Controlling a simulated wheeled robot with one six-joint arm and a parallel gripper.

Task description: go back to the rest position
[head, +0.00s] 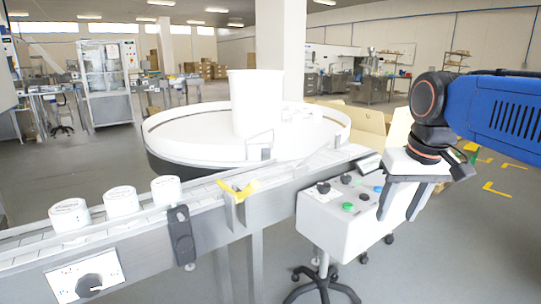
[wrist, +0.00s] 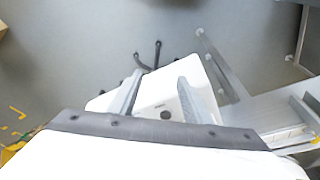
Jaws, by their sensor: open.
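My gripper (head: 403,199) is at the right in the head view, at the end of my blue arm, with its fingers pointing down. The two fingers are apart with nothing between them. It hangs in front of the right part of the white control box (head: 330,222), which carries green, blue and black buttons. In the wrist view the two gripper fingers (wrist: 157,92) also show apart, with part of the white box below them.
Several white jars (head: 121,201) stand on the conveyor (head: 222,215) at the left. A yellow bracket (head: 238,190) sits on the conveyor edge. A large round white turntable (head: 190,135) with a white column stands behind. Cardboard boxes (head: 352,117) are behind my gripper.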

